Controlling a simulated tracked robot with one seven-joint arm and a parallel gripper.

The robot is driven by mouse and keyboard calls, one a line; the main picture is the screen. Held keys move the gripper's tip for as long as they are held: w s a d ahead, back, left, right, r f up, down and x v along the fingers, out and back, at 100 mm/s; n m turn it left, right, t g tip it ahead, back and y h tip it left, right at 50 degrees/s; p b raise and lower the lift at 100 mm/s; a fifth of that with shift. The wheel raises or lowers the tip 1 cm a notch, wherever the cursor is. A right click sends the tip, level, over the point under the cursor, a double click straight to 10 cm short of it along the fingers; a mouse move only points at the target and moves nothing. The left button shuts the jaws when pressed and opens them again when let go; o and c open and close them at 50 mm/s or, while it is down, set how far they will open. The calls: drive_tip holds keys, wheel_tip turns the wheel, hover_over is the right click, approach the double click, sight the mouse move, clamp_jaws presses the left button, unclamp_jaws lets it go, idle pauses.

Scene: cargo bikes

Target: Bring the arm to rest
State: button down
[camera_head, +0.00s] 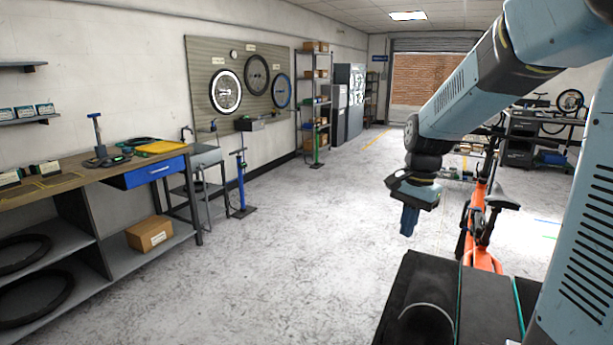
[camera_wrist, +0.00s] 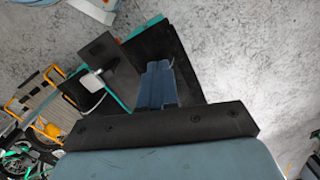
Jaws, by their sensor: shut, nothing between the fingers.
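My arm reaches in from the right side of the head view, bent down at the wrist. My gripper (camera_head: 409,222) hangs pointing down, with its blue fingers closed together and nothing between them. It is clear of the floor and of other things, above and behind my dark base deck in the picture. In the wrist view my gripper's blue fingers (camera_wrist: 158,84) lie side by side, shut and empty, with a dark surface of my own body and the grey floor beyond.
A workbench (camera_head: 70,182) with a blue drawer (camera_head: 155,172) runs along the left wall. A cardboard box (camera_head: 150,234) sits on its lower shelf. A blue floor pump (camera_head: 241,185) stands further back. An orange cargo bike (camera_head: 478,225) stands behind my gripper. The middle floor is free.

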drive_tip(key=s+r+n+t, duration=0.3)
drive_tip(key=s+r+n, duration=0.1)
drive_tip(key=s, duration=0.5)
drive_tip(key=s+r+n+t+h, duration=0.1)
drive_tip(key=s+r+n, duration=0.3)
drive_tip(key=s, duration=0.5)
drive_tip(key=shift+s+d+r+n+t, duration=0.35)
drive_tip(key=shift+n+t, duration=0.25)
drive_tip(key=shift+t, duration=0.3)
